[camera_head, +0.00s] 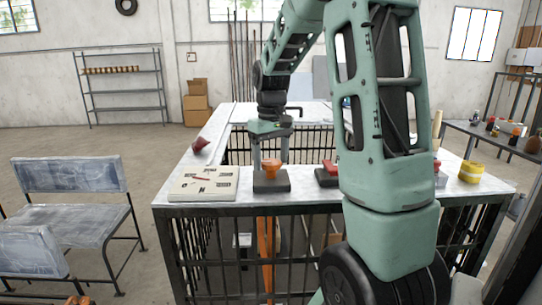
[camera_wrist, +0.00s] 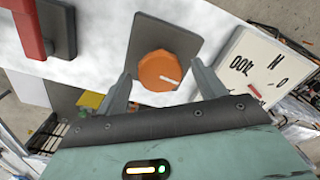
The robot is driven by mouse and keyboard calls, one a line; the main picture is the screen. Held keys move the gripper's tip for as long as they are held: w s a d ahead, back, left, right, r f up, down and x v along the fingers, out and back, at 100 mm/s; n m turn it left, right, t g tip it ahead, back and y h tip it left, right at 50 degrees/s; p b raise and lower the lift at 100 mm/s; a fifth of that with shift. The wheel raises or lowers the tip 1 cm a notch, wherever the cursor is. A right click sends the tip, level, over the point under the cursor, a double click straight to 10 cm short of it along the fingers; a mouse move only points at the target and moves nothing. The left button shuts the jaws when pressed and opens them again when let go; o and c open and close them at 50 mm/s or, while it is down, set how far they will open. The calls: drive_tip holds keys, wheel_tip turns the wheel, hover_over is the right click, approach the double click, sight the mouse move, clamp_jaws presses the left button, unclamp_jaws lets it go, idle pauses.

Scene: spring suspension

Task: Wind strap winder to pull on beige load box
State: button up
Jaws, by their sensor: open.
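An orange round knob (camera_head: 271,170) with a white mark sits on a dark grey base (camera_head: 271,187) on the white table; I take it as the strap winder. The knob (camera_wrist: 158,71) shows in the wrist view between my fingertips. My gripper (camera_head: 268,160) is open and points down at the knob from above. One finger is on each side of it in the picture, with gaps, and nothing is held. An orange strap (camera_head: 264,250) hangs below the table. The beige load box cannot be made out with certainty behind the table bars.
A cream panel (camera_head: 204,183) with dark markings and a red pointer lies left of the knob. A red handle (camera_head: 330,168) on a dark base stands to the right, partly behind my arm. A yellow roll (camera_head: 471,172) is at the right end. A dark red item (camera_head: 200,145) lies behind the panel.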

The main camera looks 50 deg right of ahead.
sight(271, 161)
drive_tip(key=c, duration=1)
drive_tip(key=shift+m, duration=1.1)
drive_tip(key=o, duration=1)
wheel_tip(271, 161, up, 18)
drive_tip(key=b, duration=0.1)
drive_tip(key=shift+f+b, duration=0.25)
drive_tip(key=shift+b, duration=0.1)
